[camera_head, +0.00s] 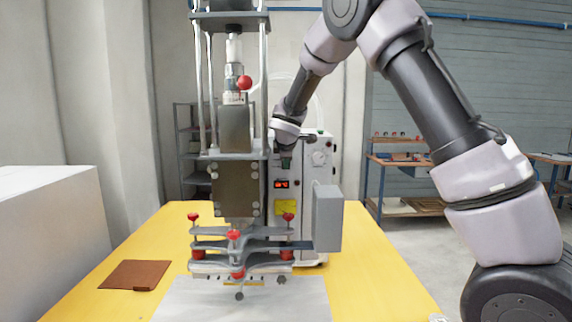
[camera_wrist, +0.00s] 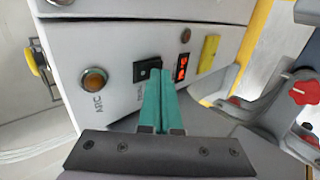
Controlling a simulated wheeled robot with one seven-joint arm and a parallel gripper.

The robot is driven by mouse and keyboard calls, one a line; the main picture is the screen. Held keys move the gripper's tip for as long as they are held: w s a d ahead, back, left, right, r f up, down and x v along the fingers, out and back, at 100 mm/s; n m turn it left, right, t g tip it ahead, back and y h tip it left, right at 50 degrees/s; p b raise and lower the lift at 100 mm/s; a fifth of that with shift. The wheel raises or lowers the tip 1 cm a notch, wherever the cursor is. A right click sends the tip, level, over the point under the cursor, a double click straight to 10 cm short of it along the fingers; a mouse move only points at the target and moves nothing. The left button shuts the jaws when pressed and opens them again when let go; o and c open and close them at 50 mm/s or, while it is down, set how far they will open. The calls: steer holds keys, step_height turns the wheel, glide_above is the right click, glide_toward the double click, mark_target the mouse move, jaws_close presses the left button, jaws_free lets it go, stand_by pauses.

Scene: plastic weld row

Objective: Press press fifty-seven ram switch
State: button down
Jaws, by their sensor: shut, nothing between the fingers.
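My gripper (camera_wrist: 157,76) has teal fingers that are shut together and empty. The fingertips are at the lower right edge of a black rocker switch (camera_wrist: 146,69) on a white panel (camera_wrist: 115,45) in the wrist view. I cannot tell whether they touch it. The lettering under the switch is partly hidden by the fingers, and I cannot read a press number. In the head view, my gripper (camera_head: 286,160) is in front of the white control box (camera_head: 312,190), just above its red display (camera_head: 281,184). The switch is not discernible there.
The panel also has an amber lamp (camera_wrist: 94,80) marked ARC and a yellow label (camera_wrist: 208,53). The grey press (camera_head: 236,180) stands in front of the box, with red knobs on its fixture. A brown pad (camera_head: 135,274) lies on the yellow table (camera_head: 375,275).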

steer(key=shift+w, duration=0.15)
steer(key=shift+w+r, duration=0.15)
steer(key=shift+r, duration=0.65)
